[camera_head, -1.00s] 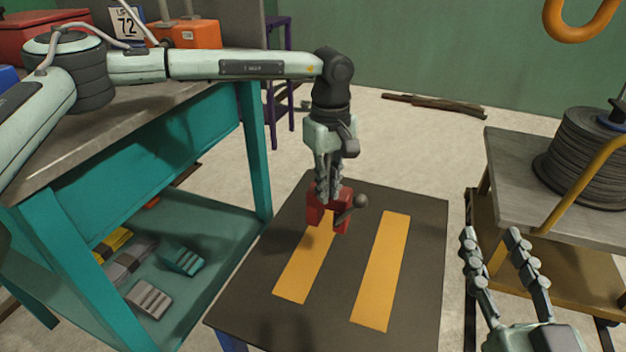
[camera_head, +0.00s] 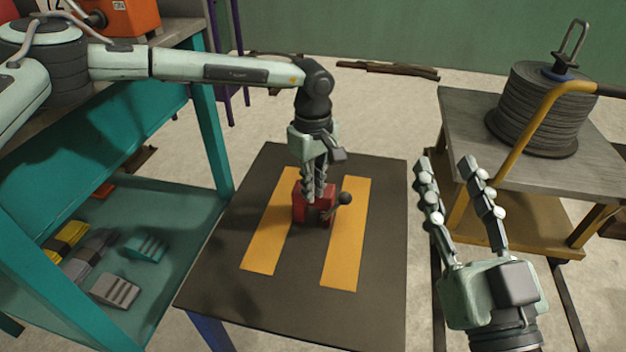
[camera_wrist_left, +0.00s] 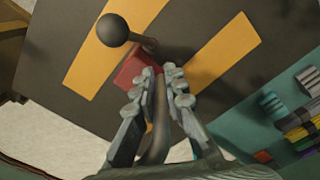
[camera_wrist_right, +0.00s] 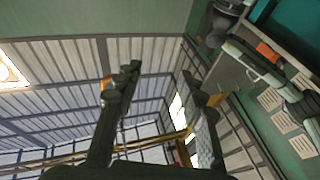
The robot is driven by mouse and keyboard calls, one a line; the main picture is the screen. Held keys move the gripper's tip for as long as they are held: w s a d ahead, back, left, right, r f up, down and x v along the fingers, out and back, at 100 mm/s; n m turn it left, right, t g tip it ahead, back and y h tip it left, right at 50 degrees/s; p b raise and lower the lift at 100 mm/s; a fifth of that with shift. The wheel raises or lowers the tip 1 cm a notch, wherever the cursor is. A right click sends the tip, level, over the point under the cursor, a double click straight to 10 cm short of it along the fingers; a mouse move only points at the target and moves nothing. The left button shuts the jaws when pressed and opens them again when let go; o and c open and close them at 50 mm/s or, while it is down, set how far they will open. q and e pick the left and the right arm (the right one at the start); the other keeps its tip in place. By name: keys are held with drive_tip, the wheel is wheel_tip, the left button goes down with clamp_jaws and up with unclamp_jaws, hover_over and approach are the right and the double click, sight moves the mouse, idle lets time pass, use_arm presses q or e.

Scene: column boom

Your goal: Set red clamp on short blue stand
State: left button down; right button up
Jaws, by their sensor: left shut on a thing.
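The red clamp (camera_head: 300,207), with a dark ball-ended handle, is at the dark top of the short blue stand (camera_head: 300,315), between its two yellow stripes. My left gripper (camera_head: 314,192) points down and is shut on the clamp. I cannot tell whether the clamp touches the top. In the left wrist view the clamp (camera_wrist_left: 136,68) shows beyond the fingers (camera_wrist_left: 155,100), partly hidden by them, with the stand top (camera_wrist_left: 190,30) behind. My right gripper (camera_head: 455,172) is open and empty, right of the stand. Its fingers (camera_wrist_right: 165,100) point at the walls and ceiling in the right wrist view.
A teal workbench (camera_head: 190,85) stands on the left, with several small blocks on its lower shelf (camera_head: 190,215). A cart (camera_head: 460,115) with a cable reel (camera_head: 540,105) stands on the right. Dark bars (camera_head: 388,69) lie on the floor at the back.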

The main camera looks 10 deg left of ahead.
use_arm(q)
drive_tip(key=shift+w+r, duration=0.1)
drive_tip(key=c, duration=1.9)
unclamp_jaws()
drive_tip(key=o, duration=0.3)
use_arm(e)
drive_tip(key=shift+d+r, duration=0.1)
drive_tip(key=shift+r, duration=0.1)
use_arm(q)
wheel_tip(320, 180, up, 12)
drive_tip(key=shift+p, duration=0.5)
use_arm(e)
drive_tip(key=f+g, duration=0.1)
drive_tip(key=f, duration=0.1)
drive_tip(key=w+d+f+g+h, duration=0.1)
drive_tip(key=f, duration=0.2)
drive_tip(key=shift+w+d+f+g+h, duration=0.2)
drive_tip(key=shift+w+f+g+h, duration=0.1)
drive_tip(key=shift+g, duration=0.1)
